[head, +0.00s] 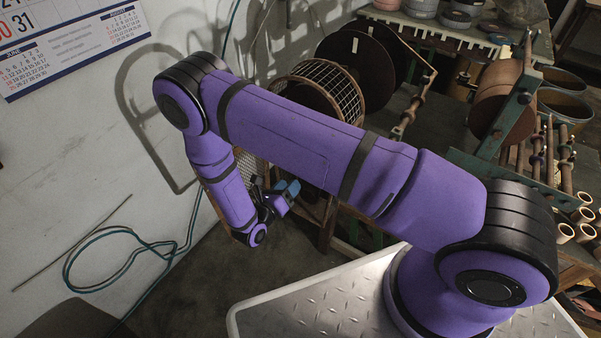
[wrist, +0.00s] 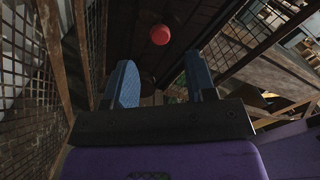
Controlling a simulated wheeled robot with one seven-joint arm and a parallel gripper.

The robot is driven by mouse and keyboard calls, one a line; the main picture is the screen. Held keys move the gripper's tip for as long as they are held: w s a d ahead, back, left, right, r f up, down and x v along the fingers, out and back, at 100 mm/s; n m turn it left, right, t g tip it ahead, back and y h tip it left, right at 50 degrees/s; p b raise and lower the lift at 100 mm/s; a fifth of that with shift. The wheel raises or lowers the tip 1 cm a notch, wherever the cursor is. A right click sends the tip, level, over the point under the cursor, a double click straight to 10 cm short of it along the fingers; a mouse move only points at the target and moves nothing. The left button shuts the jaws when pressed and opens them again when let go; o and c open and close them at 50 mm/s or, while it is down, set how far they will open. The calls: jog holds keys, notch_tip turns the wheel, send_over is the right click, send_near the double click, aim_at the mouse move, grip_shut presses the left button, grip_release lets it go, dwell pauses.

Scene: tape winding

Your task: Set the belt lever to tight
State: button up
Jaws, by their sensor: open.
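A round red knob (wrist: 160,34) shows in the wrist view, top centre, beyond my fingertips. It may be the end of the belt lever; its shaft is lost in the dark, and I cannot tell its setting. My gripper (wrist: 161,78) has two blue fingers, spread apart with nothing between them. The knob appears in line with the gap, apart from both fingers. In the head view my gripper (head: 285,193) is low beside the machine. No lever can be made out there, and my purple arm covers part of the machine.
Wire mesh guards (wrist: 238,45) stand close on the left and right in the wrist view. In the head view a mesh drum (head: 322,82) and dark discs (head: 350,55) stand behind my arm. A green hose (head: 105,237) hangs on the left wall. The floor below my gripper looks clear.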

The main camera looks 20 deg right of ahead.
jog(key=x, duration=0.6)
jog(key=shift+w+d, duration=0.25)
jog(key=shift+d, duration=0.05)
jog(key=shift+c, duration=0.2)
